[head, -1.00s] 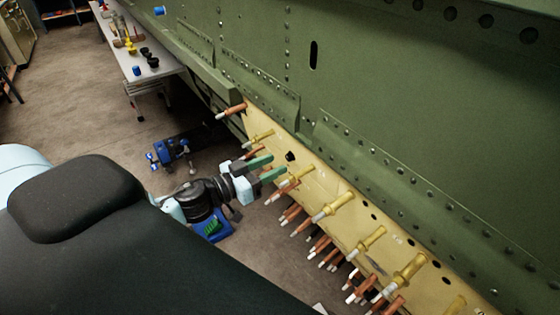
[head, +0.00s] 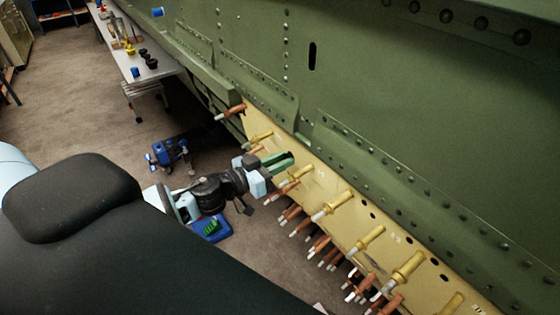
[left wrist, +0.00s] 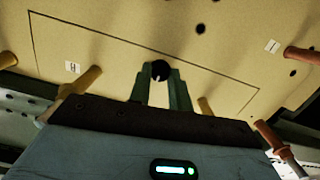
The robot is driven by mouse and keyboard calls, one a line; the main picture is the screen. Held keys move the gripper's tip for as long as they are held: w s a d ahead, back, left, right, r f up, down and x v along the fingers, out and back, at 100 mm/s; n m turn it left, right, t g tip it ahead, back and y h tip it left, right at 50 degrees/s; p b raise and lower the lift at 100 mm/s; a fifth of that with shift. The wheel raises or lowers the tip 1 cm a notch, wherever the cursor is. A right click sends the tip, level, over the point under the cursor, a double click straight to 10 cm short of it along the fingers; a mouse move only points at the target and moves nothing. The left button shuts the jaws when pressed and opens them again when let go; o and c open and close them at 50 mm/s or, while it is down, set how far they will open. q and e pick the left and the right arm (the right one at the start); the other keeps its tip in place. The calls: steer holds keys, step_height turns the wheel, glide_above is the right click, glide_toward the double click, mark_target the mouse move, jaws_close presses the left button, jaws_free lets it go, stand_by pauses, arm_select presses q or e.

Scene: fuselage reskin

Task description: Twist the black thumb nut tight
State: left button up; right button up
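The black thumb nut (left wrist: 160,70) shows in the left wrist view, on the yellow skin panel (left wrist: 215,65). My left gripper (left wrist: 160,78) has its two green fingers on either side of the nut, close against it, with no clear gap showing. In the head view the left gripper (head: 284,161) reaches the yellow panel (head: 345,207) from the left, and its fingers hide the nut there. My right gripper is in neither view.
Yellow fasteners (head: 332,207) and copper-coloured ones (head: 232,111) stick out of the panel close around the gripper. The green fuselage (head: 400,100) rises behind. A bench (head: 140,62) with small items stands at the back left. Blue equipment (head: 168,153) is on the floor.

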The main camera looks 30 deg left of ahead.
arm_select(q)
jaws_close()
